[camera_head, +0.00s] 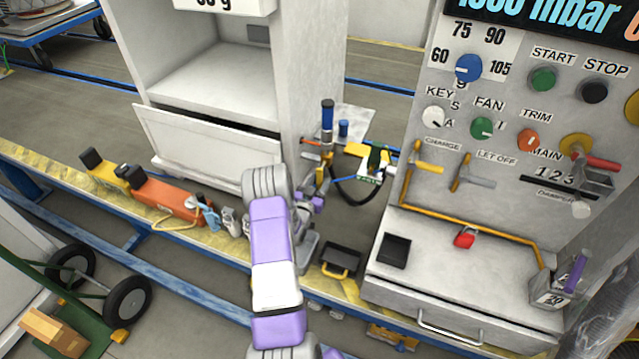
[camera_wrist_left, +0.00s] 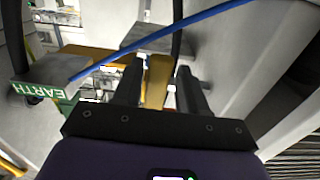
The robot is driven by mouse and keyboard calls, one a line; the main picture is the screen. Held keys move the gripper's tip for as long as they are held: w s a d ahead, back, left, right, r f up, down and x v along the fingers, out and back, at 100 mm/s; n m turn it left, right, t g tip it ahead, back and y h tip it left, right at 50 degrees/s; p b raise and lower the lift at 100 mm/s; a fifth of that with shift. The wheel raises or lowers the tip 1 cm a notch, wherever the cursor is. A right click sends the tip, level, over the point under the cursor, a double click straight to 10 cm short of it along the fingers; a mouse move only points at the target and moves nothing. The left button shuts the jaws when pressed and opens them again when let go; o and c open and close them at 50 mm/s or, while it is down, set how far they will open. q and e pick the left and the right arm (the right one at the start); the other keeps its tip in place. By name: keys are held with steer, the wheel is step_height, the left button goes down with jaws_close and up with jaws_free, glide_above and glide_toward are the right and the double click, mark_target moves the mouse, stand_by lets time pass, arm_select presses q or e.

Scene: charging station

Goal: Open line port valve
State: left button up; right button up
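In the head view my left arm reaches from the bottom to a cluster of pipes and cables beside the panel. My left gripper (camera_wrist_left: 158,71) has its two dark fingers apart in the left wrist view. A yellow bar-like handle (camera_wrist_left: 157,80) stands between the fingers, with narrow gaps on both sides; I cannot tell if either finger touches it. It may be the line port valve's lever, but no label on it is readable. In the head view the gripper's tips are partly hidden among the fittings. I do not see my right gripper.
A blue cable (camera_wrist_left: 150,42) crosses above the fingers. A sign reading EARTH (camera_wrist_left: 42,91) is at the left. In the head view, a blue-topped fitting (camera_head: 327,115) stands behind the gripper. The control panel (camera_head: 480,185) is at the right, an orange box (camera_head: 165,200) at the left.

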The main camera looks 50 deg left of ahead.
arm_select(q)
steer(key=shift+o, duration=0.4)
steer(key=shift+d, duration=0.1)
steer(key=v, duration=0.7)
steer(key=shift+s+p, duration=0.25)
steer(key=shift+p, duration=0.1)
steer(key=shift+d, duration=0.1)
